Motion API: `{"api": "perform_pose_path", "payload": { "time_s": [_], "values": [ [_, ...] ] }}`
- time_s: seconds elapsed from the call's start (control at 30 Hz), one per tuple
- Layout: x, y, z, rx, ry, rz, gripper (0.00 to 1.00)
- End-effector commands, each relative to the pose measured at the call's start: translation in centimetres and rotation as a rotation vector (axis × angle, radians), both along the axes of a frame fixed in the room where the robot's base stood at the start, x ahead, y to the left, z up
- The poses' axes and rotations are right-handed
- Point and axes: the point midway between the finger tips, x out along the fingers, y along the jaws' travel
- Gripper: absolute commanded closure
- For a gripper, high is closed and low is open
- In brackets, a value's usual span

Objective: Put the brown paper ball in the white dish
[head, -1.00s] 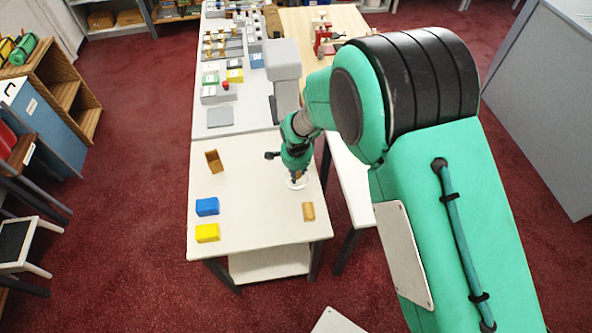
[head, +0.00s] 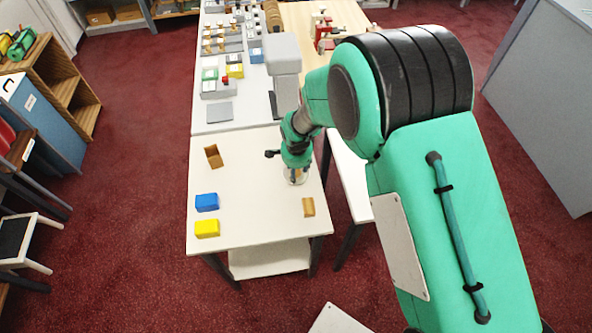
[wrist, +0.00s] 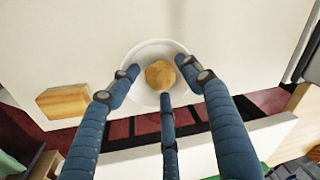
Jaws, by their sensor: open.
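The brown paper ball (wrist: 160,75) lies inside the white dish (wrist: 139,93) in the wrist view. My gripper (wrist: 161,82) is open, with its blue fingers spread around the ball and their tips over the dish. A gap shows between the ball and the side fingers; whether the lower finger touches it I cannot tell. In the head view my gripper (head: 296,174) is low over the right side of the white table, and it hides the ball and much of the dish.
A wooden block (wrist: 63,101) lies near the dish; it also shows in the head view (head: 308,207). A blue block (head: 207,202), a yellow block (head: 207,228) and an open brown box (head: 213,157) stand on the left of the table (head: 255,215). The table's middle is clear.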

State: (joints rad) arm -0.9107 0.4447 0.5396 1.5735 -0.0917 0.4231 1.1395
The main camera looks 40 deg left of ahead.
Motion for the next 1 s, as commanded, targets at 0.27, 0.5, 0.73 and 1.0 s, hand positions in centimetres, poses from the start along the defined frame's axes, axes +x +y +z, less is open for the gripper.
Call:
{"api": "perform_pose_path", "payload": {
  "time_s": [0.27, 0.5, 0.73, 1.0],
  "values": [
    [0.0, 0.0, 0.0, 0.0, 0.0, 0.0, 0.48],
    [0.0, 0.0, 0.1, 0.0, 0.0, 0.0, 0.48],
    [0.0, 0.0, 1.8, 0.002, -0.001, 0.0, 0.48],
    [0.0, 0.0, 4.9, 0.001, 0.0, 0.0, 0.48]
  ]
}}
